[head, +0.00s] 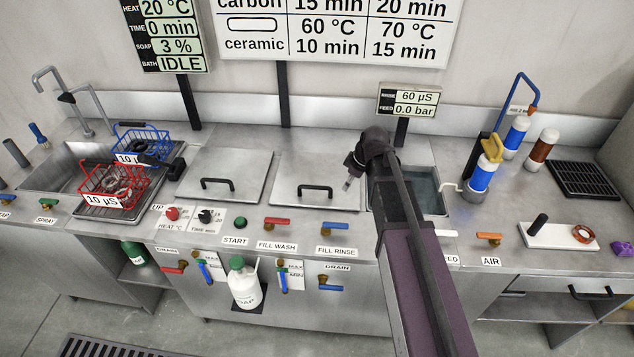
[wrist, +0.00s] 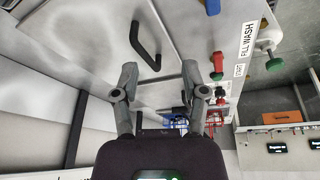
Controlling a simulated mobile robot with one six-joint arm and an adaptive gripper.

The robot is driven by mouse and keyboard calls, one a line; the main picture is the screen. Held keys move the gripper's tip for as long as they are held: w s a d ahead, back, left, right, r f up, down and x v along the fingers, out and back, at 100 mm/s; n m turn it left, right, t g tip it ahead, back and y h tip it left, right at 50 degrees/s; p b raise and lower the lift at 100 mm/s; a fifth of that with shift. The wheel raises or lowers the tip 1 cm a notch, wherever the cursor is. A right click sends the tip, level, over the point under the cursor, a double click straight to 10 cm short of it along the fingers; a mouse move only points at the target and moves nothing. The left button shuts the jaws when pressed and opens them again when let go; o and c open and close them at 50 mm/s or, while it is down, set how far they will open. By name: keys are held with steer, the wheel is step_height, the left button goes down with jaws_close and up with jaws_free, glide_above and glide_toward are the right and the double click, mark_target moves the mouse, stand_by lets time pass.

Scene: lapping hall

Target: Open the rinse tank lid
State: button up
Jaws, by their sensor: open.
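Two closed steel lids lie side by side on the bench. The right-hand lid (head: 290,172), behind the FILL RINSE label (head: 337,251), has a black bar handle (head: 301,189) near its front edge. The handle also shows in the wrist view (wrist: 147,42), ahead of the fingers. My gripper (head: 349,184) is over the right part of this lid, to the right of the handle. In the wrist view my gripper (wrist: 160,76) is open with nothing between its fingers. The left-hand lid (head: 225,165) is flat too. I cannot read which lid is named rinse.
An uncovered water-filled tank (head: 425,185) is right of the lids, partly hidden by my arm. A blue valve lever (head: 338,225) and red lever (head: 277,221) sit along the front edge. A sign post (head: 401,131) stands behind. Red and blue baskets (head: 110,185) are at left.

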mark_target(318, 187)
steer(key=w+a+r+n+y, duration=0.1)
steer(key=w+a+r+n, duration=0.1)
steer(key=w+a+n, duration=0.2)
steer(key=shift+w+a+p, duration=0.4)
steer(key=shift+w+p, duration=0.05)
steer(key=shift+w, duration=0.25)
steer(key=shift+f, duration=0.15)
steer(key=b+x, duration=0.8)
steer(key=x, duration=0.1)
steer(key=b+x, duration=0.4)
steer(key=shift+w+a+f, duration=0.1)
steer(key=shift+w+a, duration=0.05)
steer(key=shift+w, duration=0.2)
stand_by(0.4)
jaws_close()
